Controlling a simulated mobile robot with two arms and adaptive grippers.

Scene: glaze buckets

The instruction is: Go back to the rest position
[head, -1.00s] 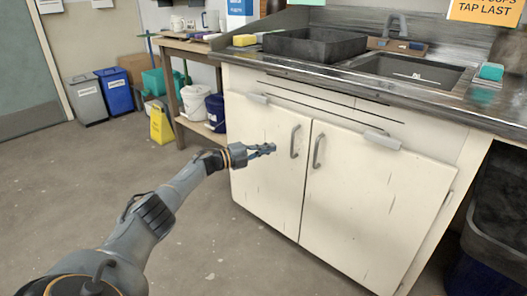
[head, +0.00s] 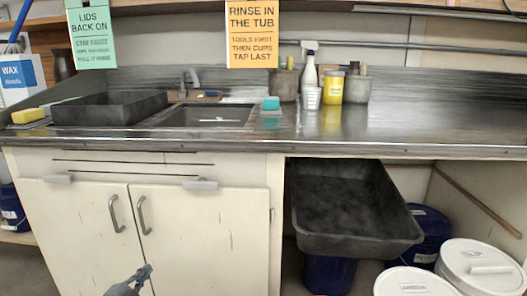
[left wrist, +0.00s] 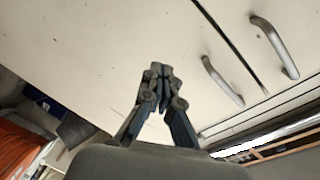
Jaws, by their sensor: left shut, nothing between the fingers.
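My left gripper (head: 143,274) shows at the bottom of the head view, in front of the lower part of the cream cabinet doors (head: 80,225). It is shut and empty. In the left wrist view its fingers (left wrist: 160,72) are together, with the cabinet doors (left wrist: 110,35) and their two metal handles beyond them. I cannot tell how close the fingers are to the doors. My right gripper does not show in either view.
The steel counter (head: 420,125) carries a black tub (head: 110,108), a sink (head: 208,117), a teal sponge (head: 271,103) and a yellow jar (head: 330,88). Under it at right, a large dark tub (head: 355,240) stands above a blue bucket, near white-lidded buckets (head: 480,262).

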